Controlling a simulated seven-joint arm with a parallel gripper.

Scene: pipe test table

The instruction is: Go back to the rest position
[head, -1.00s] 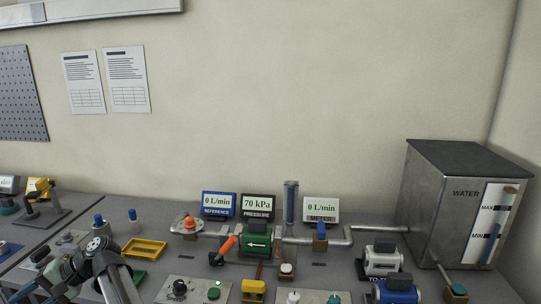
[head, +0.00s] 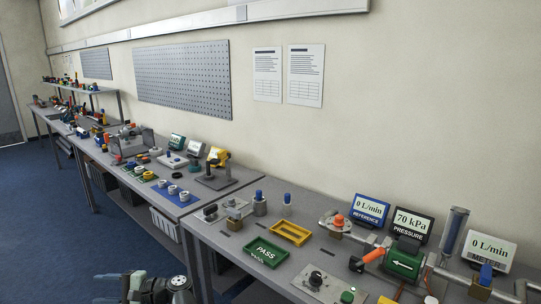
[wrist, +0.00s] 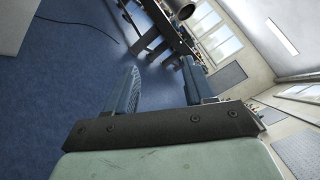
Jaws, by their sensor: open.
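My gripper (wrist: 161,84) shows in the wrist view with its two blue-grey fingers apart and nothing between them. Beyond the fingers are blue floor and, farther off, the tables and windows. In the head view only a piece of my arm shows at the bottom, in front of the benches and over the blue floor. The fingers cannot be made out there.
The near bench holds a green PASS tray (head: 265,252), a yellow tray (head: 291,233), a green pump (head: 403,262) and displays, including the pressure display (head: 412,224). More benches run back along the wall at left. Blue floor (head: 50,215) is open at left.

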